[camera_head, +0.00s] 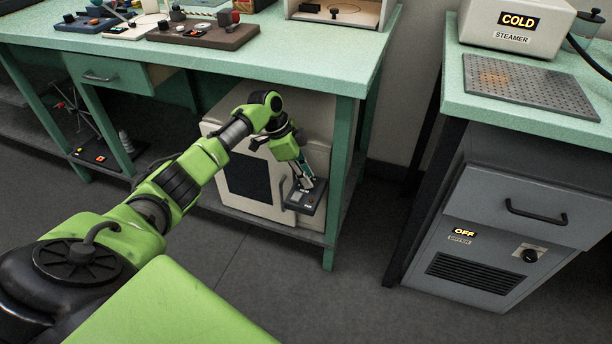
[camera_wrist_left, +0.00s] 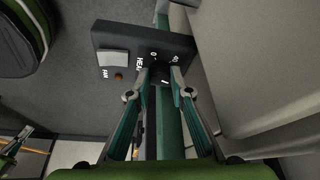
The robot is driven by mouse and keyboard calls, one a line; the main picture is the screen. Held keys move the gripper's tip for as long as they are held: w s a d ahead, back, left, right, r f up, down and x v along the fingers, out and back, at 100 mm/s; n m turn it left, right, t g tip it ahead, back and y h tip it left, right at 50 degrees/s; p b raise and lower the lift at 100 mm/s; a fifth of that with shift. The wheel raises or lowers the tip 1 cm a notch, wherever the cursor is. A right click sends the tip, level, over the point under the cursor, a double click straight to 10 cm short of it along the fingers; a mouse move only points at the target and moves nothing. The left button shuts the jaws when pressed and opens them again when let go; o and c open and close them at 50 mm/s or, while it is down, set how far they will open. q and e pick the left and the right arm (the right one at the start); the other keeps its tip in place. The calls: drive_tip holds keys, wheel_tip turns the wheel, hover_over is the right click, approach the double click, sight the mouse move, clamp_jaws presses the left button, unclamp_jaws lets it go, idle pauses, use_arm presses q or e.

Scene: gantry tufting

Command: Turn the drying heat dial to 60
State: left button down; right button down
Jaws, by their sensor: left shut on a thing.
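A dark control panel (camera_head: 307,204) juts out from the front of a white cabinet (camera_head: 319,128) under the green bench. In the left wrist view the panel (camera_wrist_left: 120,40) carries the word HEAT, a 0 and another mark too small to read surely. My left gripper (camera_head: 307,185) reaches down to this panel. In the wrist view its fingertips (camera_wrist_left: 160,74) are closed around the small dark heat dial between the markings. The fingers hide most of the dial, so its exact setting cannot be read.
The panel also has a pale square (camera_wrist_left: 113,58) and an orange spot (camera_wrist_left: 118,76) by the word FAN. A bench leg (camera_head: 345,190) stands close right of it. A grey dryer cabinet (camera_head: 510,205) with an OFF sign and black knob (camera_head: 529,255) stands at right. Floor between is clear.

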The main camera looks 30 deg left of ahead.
use_arm(q)
drive_tip(key=c, duration=1.8)
unclamp_jaws()
drive_tip(key=shift+c, duration=0.2)
